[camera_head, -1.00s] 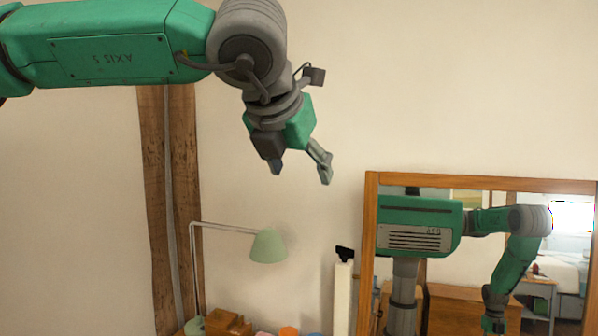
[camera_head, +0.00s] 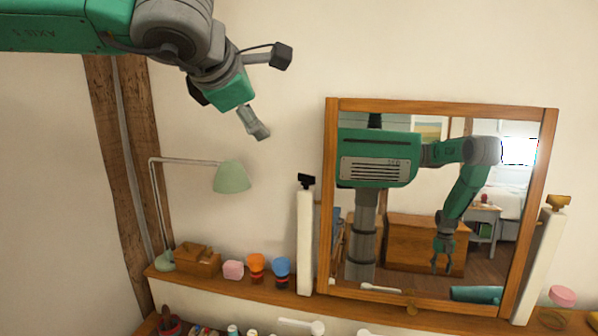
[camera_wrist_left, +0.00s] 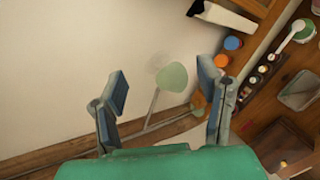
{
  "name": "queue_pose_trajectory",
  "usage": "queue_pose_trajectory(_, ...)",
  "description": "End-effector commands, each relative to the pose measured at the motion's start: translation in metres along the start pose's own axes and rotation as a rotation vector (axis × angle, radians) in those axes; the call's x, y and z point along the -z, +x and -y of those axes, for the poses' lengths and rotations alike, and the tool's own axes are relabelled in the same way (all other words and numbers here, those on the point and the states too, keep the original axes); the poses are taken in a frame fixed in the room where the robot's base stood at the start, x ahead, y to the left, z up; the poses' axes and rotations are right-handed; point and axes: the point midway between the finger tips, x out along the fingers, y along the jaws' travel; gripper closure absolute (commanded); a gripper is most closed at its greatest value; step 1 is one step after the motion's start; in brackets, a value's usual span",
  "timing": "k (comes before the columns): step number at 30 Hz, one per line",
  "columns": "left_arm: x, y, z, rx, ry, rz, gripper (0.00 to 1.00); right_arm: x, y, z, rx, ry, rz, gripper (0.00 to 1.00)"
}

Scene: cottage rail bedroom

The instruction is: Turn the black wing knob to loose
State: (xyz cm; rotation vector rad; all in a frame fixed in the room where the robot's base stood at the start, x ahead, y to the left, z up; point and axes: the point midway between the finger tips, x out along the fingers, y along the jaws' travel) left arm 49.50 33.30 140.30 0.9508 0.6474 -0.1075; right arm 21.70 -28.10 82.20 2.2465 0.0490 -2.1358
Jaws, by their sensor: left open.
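The black wing knob (camera_head: 306,181) sits on top of the white post left of the mirror. My right gripper shows only as a reflection in the mirror.
The framed mirror (camera_head: 332,215) stands between the knob's post (camera_head: 305,240) and another white post with a brass-coloured knob (camera_head: 558,202). A green lamp (camera_head: 232,177), a wooden box (camera_head: 195,262) and small cups stand on the shelf at left. Wall space around the gripper is clear.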

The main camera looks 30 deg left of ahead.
Motion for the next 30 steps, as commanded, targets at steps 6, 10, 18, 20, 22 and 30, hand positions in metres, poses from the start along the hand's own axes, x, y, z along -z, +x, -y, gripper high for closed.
queue_pose_trajectory(6, 0.016, 0.033, 0.013, -0.091, 0.763, 0.085, 0.40, 0.000, 0.002, 0.000, 0.000, 0.000, 0.001, 0.60)
queue_pose_trajectory(10, 0.022, 0.047, 0.028, -0.162, 1.227, 0.126, 0.40, 0.000, 0.003, 0.000, 0.000, 0.000, 0.001, 0.60)
queue_pose_trajectory(18, 0.030, 0.062, 0.065, -0.330, 2.000, 0.185, 0.40, -0.001, 0.004, 0.000, 0.000, 0.000, 0.001, 0.60)
queue_pose_trajectory(20, 0.032, 0.063, 0.070, -0.357, 2.096, 0.190, 0.40, -0.001, 0.004, 0.000, 0.000, 0.000, 0.001, 0.60)
queue_pose_trajectory(22, 0.032, 0.064, 0.074, -0.381, 2.171, 0.195, 0.40, -0.001, 0.004, 0.000, 0.000, 0.000, 0.001, 0.60)
queue_pose_trajectory(30, 0.029, 0.080, 0.079, -0.395, 2.227, 0.190, 0.40, -0.001, 0.022, 0.000, 0.000, 0.000, 0.000, 0.60)
